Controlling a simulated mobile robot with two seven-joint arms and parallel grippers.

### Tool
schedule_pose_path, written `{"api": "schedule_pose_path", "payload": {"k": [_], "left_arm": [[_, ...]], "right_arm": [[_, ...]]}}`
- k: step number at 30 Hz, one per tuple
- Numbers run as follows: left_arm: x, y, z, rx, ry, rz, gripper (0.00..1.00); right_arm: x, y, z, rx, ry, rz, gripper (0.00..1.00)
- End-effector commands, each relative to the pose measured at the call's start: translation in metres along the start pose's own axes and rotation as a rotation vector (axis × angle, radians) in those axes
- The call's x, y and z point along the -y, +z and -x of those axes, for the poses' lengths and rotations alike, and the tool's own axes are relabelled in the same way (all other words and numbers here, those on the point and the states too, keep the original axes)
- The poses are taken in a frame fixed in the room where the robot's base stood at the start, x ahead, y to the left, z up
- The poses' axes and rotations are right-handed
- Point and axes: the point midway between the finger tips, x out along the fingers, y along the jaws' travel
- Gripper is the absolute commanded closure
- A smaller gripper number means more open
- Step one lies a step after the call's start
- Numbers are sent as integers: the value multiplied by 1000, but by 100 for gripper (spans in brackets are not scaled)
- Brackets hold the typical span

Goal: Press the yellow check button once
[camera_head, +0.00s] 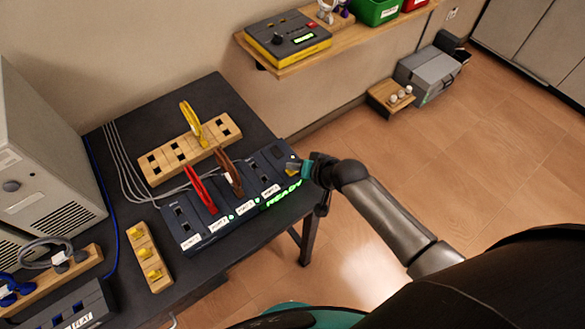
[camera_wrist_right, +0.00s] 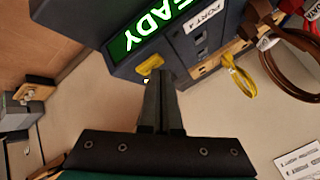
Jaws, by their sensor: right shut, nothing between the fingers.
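The yellow check button (camera_wrist_right: 150,64) sits on the dark port unit beside the green lit READY display (camera_wrist_right: 150,28) in the right wrist view. In the head view the button (camera_head: 291,171) shows small at the right end of the port unit (camera_head: 245,214), partly behind my gripper. My right gripper (camera_wrist_right: 157,76) is shut and empty, its fingertips right at the button. I cannot tell whether they touch it. In the head view my right gripper (camera_head: 299,167) reaches in from the right. My left gripper is not in view.
Red (camera_head: 203,191) and brown (camera_head: 230,170) cable loops stand in the port unit. A yellow cable loop (camera_head: 189,117) stands on a wooden block behind it. A small wooden block with yellow pieces (camera_head: 149,257) lies front left. Open floor (camera_head: 400,180) lies right of the table.

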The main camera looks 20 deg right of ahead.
Motion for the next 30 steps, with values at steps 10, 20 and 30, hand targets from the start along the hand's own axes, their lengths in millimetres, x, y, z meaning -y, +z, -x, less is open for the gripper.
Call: {"api": "schedule_pose_path", "payload": {"k": [10, 20, 30], "left_arm": [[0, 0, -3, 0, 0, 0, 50], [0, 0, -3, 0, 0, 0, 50], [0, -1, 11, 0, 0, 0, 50]], "right_arm": [[-2, 2, -3, 1, 0, 0, 100], [-3, 3, -4, 2, 0, 0, 100], [3, -2, 5, 3, 1, 0, 100]]}}
